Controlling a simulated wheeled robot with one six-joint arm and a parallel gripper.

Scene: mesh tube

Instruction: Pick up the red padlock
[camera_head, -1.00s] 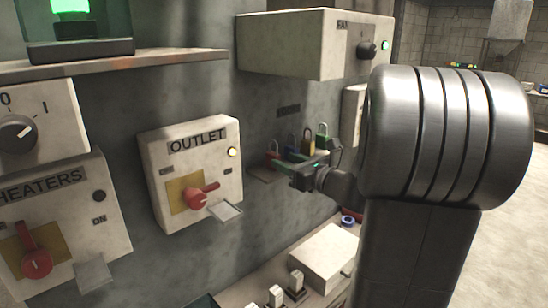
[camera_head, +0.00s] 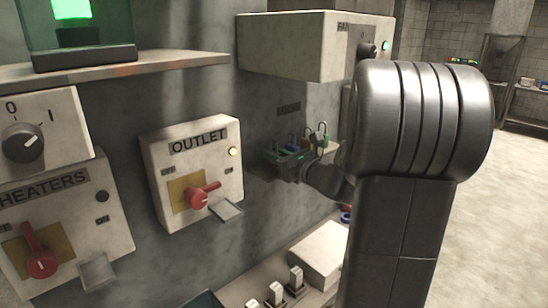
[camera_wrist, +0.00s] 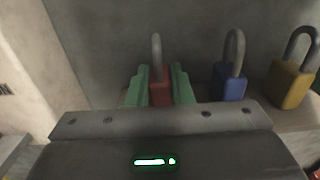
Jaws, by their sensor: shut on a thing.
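The red padlock (camera_wrist: 160,88) stands upright with its grey shackle up, in the middle of the wrist view. The green fingers of my gripper (camera_wrist: 161,86) are on both sides of its body and shut on it. The lower part of the padlock is hidden behind the gripper body. In the head view my gripper (camera_head: 283,155) is at the small wall shelf, right of the OUTLET box, and the red padlock cannot be made out there.
A blue padlock (camera_wrist: 231,82) stands close to the right of my gripper, and a yellow padlock (camera_wrist: 291,84) is farther right. The OUTLET box (camera_head: 195,165) with its red lever is on the wall to the left. The FAN box (camera_head: 300,45) is above.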

